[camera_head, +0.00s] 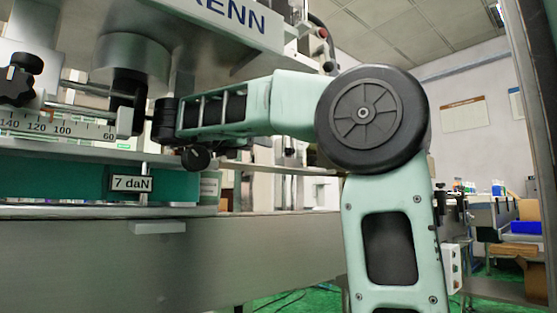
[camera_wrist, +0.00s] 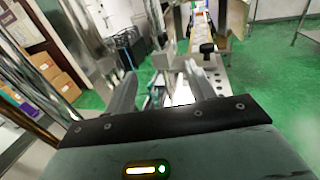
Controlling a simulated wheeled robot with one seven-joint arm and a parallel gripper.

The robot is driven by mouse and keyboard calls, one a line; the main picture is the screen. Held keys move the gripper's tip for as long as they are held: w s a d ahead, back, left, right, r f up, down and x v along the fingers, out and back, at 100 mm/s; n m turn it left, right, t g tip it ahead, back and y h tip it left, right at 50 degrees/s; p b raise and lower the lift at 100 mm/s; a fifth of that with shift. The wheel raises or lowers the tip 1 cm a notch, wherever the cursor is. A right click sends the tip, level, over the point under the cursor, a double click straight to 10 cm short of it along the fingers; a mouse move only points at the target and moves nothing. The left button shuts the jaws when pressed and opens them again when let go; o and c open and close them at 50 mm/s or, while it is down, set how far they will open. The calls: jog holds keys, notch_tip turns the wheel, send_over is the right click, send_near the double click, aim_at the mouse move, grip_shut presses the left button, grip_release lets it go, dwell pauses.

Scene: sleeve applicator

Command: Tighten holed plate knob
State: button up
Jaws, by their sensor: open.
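In the wrist view a black knob (camera_wrist: 207,48) stands on a pale metal plate with holes (camera_wrist: 221,83). My gripper (camera_wrist: 160,72) is open, with its two grey fingers apart in front of the camera. The knob is beyond the right finger's tip, slightly to its right, and not between the fingers. I see nothing clearly held; the area between the fingers is cluttered and blurred. In the head view a round black knob (camera_head: 197,158) shows just below my forearm; I cannot tell if it is the same knob. My fingers are not clearly visible there.
In the head view the machine has a ruler scale (camera_head: 60,126), another black knob (camera_head: 20,78) at the left, a "7 daN" label (camera_head: 132,183) and a long metal beam (camera_head: 150,260). Brown boxes (camera_wrist: 50,68) stand at the left in the wrist view. Green floor lies beyond.

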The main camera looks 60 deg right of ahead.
aim_at(290, 154)
jog(key=d+p, duration=0.1)
jog(key=d, duration=0.4)
jog(key=d+p, duration=0.2)
jog(key=d, duration=0.3)
jog(key=d+p, duration=0.2)
jog(key=d, duration=0.3)
jog(key=shift+s+d+r, duration=0.15)
jog(key=shift+s+r, duration=0.05)
jog(key=shift+s, duration=0.2)
jog(key=shift+d+f, duration=0.15)
jog(key=shift+d, duration=0.65)
jog(key=shift+c, duration=0.3)
jog(key=c, duration=0.9)
